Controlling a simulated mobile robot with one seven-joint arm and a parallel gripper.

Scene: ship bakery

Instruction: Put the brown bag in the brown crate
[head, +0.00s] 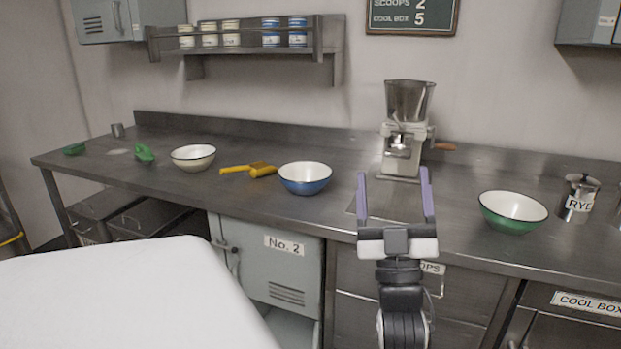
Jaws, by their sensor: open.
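I see no brown bag and no brown crate in the head view. My gripper (393,174) is open, with its two purple fingers apart and nothing between them. It points away from me over the front part of the metal counter (240,212), in front of the grinder (405,130).
Along the counter are a cream bowl (193,157), a yellow scoop (249,169), a blue bowl (305,178), a green bowl (512,210), a RYE canister (579,199) and green scoops (144,153). Above hangs a shelf (245,45) of tins. Below are a No. 2 cabinet (268,265) and drawers.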

